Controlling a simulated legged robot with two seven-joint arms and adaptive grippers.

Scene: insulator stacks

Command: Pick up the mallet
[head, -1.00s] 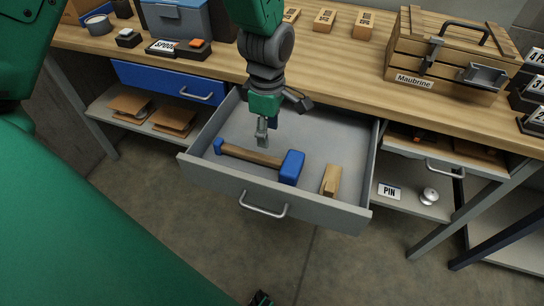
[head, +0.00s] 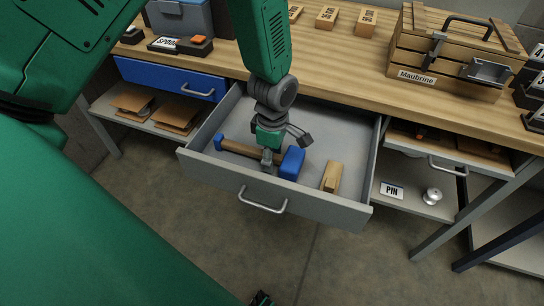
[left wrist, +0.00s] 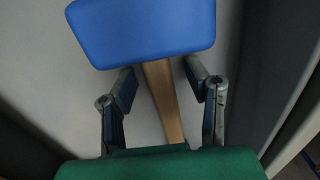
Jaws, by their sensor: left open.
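The mallet lies in the open grey drawer. Its blue head (head: 291,163) is toward the right and its wooden handle (head: 239,148) runs left to a blue end. My left gripper (head: 268,160) is down in the drawer at the handle, just left of the head, and hides part of the handle. In the left wrist view the blue head (left wrist: 143,30) is at the top and the handle (left wrist: 164,100) runs between the two parted fingers (left wrist: 163,90). The gripper is open, with a gap on both sides of the handle.
The grey drawer (head: 325,208) is pulled out, with walls around the gripper. A wooden block (head: 331,176) lies in it, right of the mallet. The workbench (head: 330,75) is behind, with a wooden crate (head: 450,58) on it. A blue drawer (head: 165,77) is shut at left.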

